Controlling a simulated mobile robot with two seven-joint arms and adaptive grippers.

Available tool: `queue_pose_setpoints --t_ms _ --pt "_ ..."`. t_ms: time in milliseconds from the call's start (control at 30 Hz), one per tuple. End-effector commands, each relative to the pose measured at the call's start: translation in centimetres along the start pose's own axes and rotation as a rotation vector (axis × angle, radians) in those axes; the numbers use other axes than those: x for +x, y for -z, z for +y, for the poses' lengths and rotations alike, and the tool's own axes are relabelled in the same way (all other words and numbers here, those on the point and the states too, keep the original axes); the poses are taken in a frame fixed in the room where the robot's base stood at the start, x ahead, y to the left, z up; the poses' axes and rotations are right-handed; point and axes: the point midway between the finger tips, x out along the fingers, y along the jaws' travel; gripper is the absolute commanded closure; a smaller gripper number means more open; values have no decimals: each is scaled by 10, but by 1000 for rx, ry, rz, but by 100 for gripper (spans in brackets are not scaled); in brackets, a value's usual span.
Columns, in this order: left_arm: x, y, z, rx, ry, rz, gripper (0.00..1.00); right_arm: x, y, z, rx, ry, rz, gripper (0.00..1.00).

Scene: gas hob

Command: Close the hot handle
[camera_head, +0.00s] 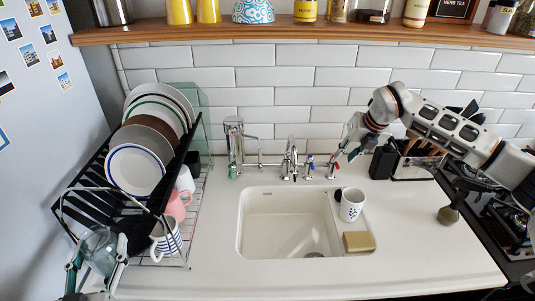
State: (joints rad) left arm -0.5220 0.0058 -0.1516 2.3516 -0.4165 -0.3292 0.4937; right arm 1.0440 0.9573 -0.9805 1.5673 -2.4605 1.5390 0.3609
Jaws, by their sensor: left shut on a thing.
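The faucet (290,160) stands behind the sink. Its red-marked hot handle (332,168) is on the right, and a blue-marked handle (310,163) sits between it and the spout. My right gripper (346,152) reaches in from the right, with its fingertips close to the red-marked handle. Whether it touches the handle, and how far its fingers are open, is too small to tell. My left gripper (96,262) is at the lower left, by the front of the dish rack, with its fingers around a clear, glass-like thing (98,240).
The dish rack (98,180) holds plates and mugs at the left. A dark block (382,162) stands right of the faucet. The counter right of the sink is mostly clear.

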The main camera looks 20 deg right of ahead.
Motion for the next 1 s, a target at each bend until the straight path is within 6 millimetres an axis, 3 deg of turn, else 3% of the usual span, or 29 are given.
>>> queue_pose_setpoints --t_ms 200,400,1000 --pt "0 1 0 -1 0 2 76 -44 0 0 0 1 -2 76" --pt "0 1 0 -1 0 2 76 -65 0 0 0 0 0 76" --pt "0 1 0 -1 0 2 76 -70 0 0 1 0 1 76"
